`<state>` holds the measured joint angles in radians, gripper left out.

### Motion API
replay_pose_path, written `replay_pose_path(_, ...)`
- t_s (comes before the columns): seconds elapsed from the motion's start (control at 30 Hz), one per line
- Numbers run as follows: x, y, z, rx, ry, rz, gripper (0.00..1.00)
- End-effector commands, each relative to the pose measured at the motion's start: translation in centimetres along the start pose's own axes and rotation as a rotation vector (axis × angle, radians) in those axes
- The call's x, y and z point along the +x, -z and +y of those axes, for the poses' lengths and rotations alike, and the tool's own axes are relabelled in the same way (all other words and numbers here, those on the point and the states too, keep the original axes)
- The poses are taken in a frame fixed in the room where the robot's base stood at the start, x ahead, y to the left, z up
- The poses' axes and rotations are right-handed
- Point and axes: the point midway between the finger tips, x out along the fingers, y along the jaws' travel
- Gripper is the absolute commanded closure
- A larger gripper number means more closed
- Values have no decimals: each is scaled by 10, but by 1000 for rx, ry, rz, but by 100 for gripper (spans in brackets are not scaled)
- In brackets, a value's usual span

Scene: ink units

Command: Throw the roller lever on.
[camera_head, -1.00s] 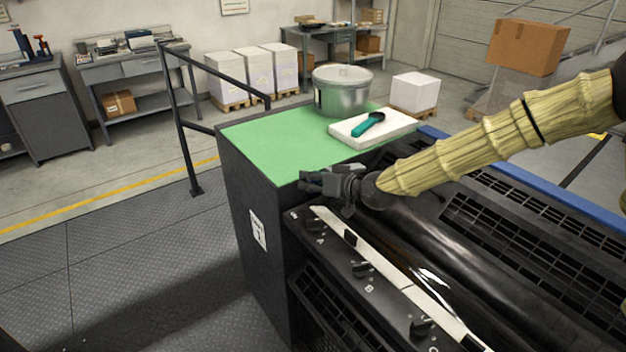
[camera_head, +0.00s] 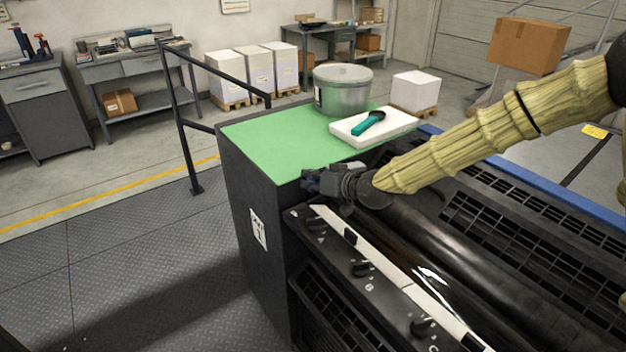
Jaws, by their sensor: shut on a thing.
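My gripper (camera_head: 312,183) is at the near corner of the green-topped cabinet (camera_head: 262,225), above the left end of the ink unit (camera_head: 350,290). Its dark fingers point left and are closed on the roller lever, which they and the wrist mostly hide. I cannot make out the lever's angle. The black roller (camera_head: 440,245) runs from under my wrist toward the lower right. Several dark knobs sit along the unit's front panel, one of them (camera_head: 362,268) near its middle.
On the green top (camera_head: 270,145) stand a metal pot (camera_head: 342,95) and a white slab (camera_head: 395,128) with a teal-handled tool (camera_head: 368,123). A black handrail (camera_head: 185,125) stands left of the cabinet. The floor (camera_head: 120,260) at the left is clear.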

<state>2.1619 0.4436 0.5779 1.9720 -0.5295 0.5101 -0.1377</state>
Motion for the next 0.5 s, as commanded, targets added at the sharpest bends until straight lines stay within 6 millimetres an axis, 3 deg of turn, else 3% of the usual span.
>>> replay_pose_path(0.5, 2, -6, -32, -240, -96, -3, 100)
